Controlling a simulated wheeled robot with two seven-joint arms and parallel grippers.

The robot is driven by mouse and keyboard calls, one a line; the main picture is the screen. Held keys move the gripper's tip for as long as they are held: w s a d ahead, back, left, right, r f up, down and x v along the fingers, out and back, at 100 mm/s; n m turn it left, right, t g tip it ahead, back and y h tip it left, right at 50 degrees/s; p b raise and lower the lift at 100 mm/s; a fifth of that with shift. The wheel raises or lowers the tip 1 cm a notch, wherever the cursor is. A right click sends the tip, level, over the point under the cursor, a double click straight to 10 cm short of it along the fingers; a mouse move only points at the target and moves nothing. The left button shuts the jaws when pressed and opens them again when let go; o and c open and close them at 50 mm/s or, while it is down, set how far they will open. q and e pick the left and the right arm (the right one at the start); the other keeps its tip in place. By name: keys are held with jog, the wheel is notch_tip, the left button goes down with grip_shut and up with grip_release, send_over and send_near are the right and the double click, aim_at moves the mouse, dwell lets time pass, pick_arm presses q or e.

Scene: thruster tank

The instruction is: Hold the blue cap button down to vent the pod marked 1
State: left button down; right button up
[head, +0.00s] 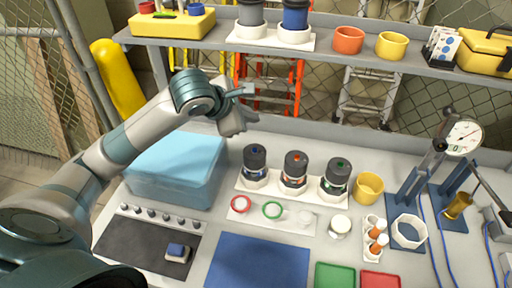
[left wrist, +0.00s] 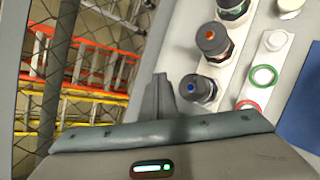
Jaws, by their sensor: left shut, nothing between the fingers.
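Three dark-capped pods stand upright in a white rack. The left pod (head: 254,163) has a blue button on its cap; it also shows in the left wrist view (left wrist: 197,89). The middle pod (head: 295,169) has an orange button and the right pod (head: 337,176) a green one. I cannot read any number on them. My left gripper (head: 246,118) is shut and empty, above and behind the blue-button pod. In the left wrist view its fingers (left wrist: 160,92) show just left of that pod, apparently apart from it.
A translucent blue bin (head: 175,168) stands left of the rack. Red and green rings (head: 272,210) lie in front, with a blue mat (head: 258,262) nearer. A yellow cup (head: 368,187) and a gauge stand (head: 464,137) are at right. A shelf (head: 340,55) runs above the back.

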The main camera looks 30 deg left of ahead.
pick_arm(q)
jog(key=shift+f, duration=0.1)
jog(key=b, duration=0.4)
send_over(255, 150)
jog(key=s, duration=0.1)
jog(key=shift+s+a+f, duration=0.1)
jog(key=shift+a+f, duration=0.05)
jog(key=shift+f, duration=1.65)
jog(key=shift+a+f, duration=0.1)
jog(key=shift+f, duration=1.65)
jog(key=shift+f+b, duration=0.8)
jog(key=shift+b, duration=0.25)
jog(key=shift+f, duration=0.1)
jog(key=shift+f+b, duration=0.3)
jog(key=shift+b, duration=0.5)
